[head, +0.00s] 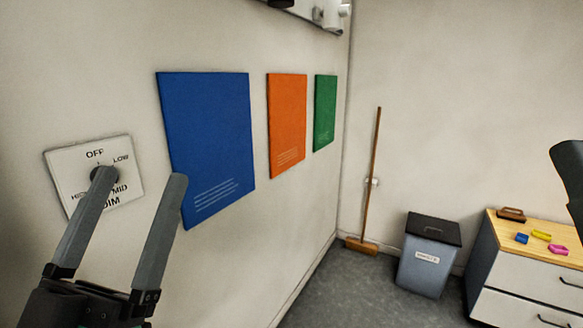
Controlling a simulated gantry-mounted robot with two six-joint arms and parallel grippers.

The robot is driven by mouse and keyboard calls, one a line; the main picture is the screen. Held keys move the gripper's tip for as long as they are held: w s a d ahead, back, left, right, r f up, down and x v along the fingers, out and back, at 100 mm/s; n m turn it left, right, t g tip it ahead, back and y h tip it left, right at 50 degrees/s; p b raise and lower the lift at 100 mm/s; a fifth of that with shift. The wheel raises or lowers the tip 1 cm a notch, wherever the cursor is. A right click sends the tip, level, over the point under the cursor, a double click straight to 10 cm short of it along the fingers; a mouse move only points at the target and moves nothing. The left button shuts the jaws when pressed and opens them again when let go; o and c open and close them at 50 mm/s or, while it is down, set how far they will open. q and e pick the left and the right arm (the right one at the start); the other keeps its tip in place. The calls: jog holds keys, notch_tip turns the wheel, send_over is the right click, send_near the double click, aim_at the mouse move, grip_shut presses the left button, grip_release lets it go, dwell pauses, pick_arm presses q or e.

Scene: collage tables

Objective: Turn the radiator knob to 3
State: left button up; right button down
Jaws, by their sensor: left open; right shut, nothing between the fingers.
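No radiator and no numbered knob can be made out. A white square plate (129,184) on the left wall carries a dark round knob (97,175) with the words OFF, LOW, MID and HIGH around it and DIM below. My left gripper (139,177) is open in front of the wall. Its left fingertip overlaps the knob and partly hides it; I cannot tell whether they touch. Its right finger stands to the right of the plate, before the lower edge of a blue panel (205,130).
Orange (287,120) and green (325,110) panels hang farther along the wall. A broom (373,170) leans in the corner beside a grey bin (425,265). A drawer cabinet (530,285) holds small coloured items. A dark shape (572,185) stands at the right edge. A white fitting (335,14) is cut off above.

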pick_arm(q)
jog(key=s+a+r+n+t+y+p, duration=0.1)
jog(key=s+a+r+y, duration=0.15)
jog(key=s+r, duration=0.45)
notch_tip(320, 180, up, 37)
jog(key=y+p, duration=0.1)
jog(key=p, duration=3.6)
jog(key=shift+s+r+n+p, duration=0.2)
jog(key=shift+s+n+p, duration=0.1)
jog(key=shift+s+p, duration=0.1)
